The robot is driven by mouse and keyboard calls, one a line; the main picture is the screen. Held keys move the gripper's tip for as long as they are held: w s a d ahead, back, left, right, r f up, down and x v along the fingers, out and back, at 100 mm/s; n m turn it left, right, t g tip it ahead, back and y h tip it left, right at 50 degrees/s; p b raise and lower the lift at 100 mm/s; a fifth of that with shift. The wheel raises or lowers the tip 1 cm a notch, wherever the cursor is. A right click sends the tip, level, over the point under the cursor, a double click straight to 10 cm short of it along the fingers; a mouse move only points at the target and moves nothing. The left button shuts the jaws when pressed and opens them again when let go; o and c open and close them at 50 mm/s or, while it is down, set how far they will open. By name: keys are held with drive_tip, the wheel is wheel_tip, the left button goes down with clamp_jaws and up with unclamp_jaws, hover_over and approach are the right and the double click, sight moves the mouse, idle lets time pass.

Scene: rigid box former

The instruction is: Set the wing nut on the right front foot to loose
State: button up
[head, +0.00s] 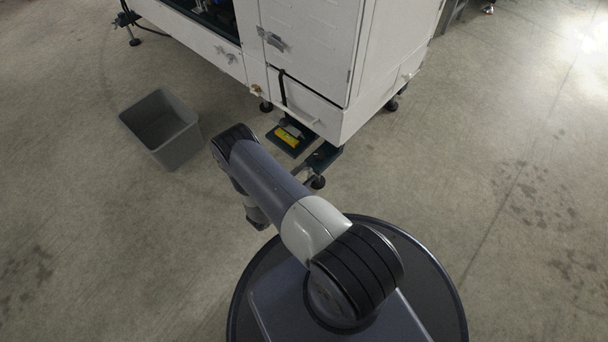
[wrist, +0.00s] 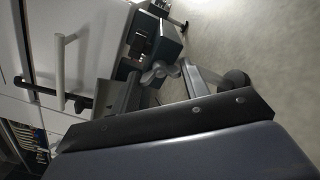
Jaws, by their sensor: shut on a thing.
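The wing nut (wrist: 158,73) shows in the wrist view as a small grey winged piece by the dark bracket of the machine's foot. My gripper (wrist: 160,82) has one finger on each side of it and is shut on it. In the head view the dark foot bracket (head: 323,156) and a round black foot pad (head: 318,182) show at the machine's front corner. My forearm covers most of my gripper there, and the wing nut cannot be made out in that view.
The white machine (head: 305,50) stands just beyond the foot. A dark plate with a yellow block (head: 287,139) lies under its edge. A grey open bin (head: 183,146) stands on the floor at left. A pale bar handle (wrist: 59,72) is on the machine front. The floor at right is clear.

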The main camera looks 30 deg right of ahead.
drive_tip(key=n, duration=1)
drive_tip(key=shift+n, duration=0.4)
idle(0.4)
drive_tip(key=o, duration=1)
drive_tip(key=p+v, duration=0.2)
drive_tip(key=v, duration=0.8)
drive_tip(key=shift+s+a, duration=0.15)
drive_tip(key=shift+a, duration=0.25)
